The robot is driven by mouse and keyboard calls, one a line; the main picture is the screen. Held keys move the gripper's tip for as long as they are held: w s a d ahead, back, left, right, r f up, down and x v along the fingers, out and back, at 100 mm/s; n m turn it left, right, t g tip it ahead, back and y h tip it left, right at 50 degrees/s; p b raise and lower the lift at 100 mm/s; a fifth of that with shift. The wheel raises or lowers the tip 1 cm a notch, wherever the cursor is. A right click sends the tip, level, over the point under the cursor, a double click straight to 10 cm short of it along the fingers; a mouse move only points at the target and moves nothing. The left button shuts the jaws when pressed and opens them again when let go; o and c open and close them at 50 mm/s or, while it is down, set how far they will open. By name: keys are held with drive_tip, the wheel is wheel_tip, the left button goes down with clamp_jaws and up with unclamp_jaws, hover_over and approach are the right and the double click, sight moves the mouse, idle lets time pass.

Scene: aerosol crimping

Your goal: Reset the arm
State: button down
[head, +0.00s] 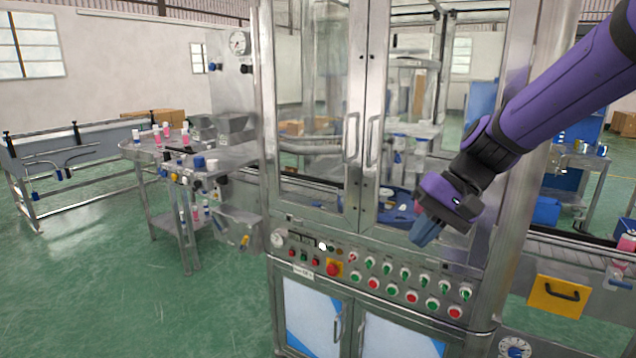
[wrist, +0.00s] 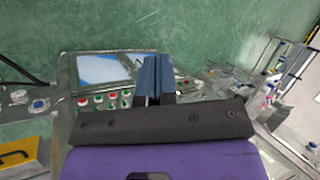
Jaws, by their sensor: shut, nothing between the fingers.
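My gripper (head: 424,231) is at the end of my purple arm, which reaches in from the upper right in the head view. It hangs tilted downward in front of the machine's right glass door, above the button panel. Its blue fingers are closed together with nothing between them. In the wrist view, my gripper (wrist: 158,62) points toward the button panel (wrist: 110,100) and the cabinet front. The panel (head: 385,280) carries rows of red and green buttons in the head view. My gripper looks apart from the panel, though the exact gap is hard to tell.
The crimping machine's metal frame (head: 263,110) and door handles (head: 352,137) stand close to my arm. A side table (head: 225,158) with several bottles is at the left. A yellow panel with a handle (head: 556,297) is at the lower right. Green floor (head: 120,300) is open at the front left.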

drive_tip(key=s+d+r+t+h, duration=0.3)
drive_tip(key=s+d, duration=0.3)
drive_tip(key=s, duration=0.3)
drive_tip(key=s+d+r+n+t+h, duration=0.1)
drive_tip(key=s+d+r+t+h, duration=0.1)
drive_tip(key=s+d, duration=0.5)
wheel_tip(320, 180, up, 2)
drive_tip(key=shift+s+r+t+h, duration=0.1)
drive_tip(key=shift+s+t+h, duration=0.3)
drive_tip(key=shift+s+h, duration=0.6)
drive_tip(key=c, duration=1.8)
unclamp_jaws()
drive_tip(key=shift+s, duration=0.15)
drive_tip(key=shift+c, duration=0.2)
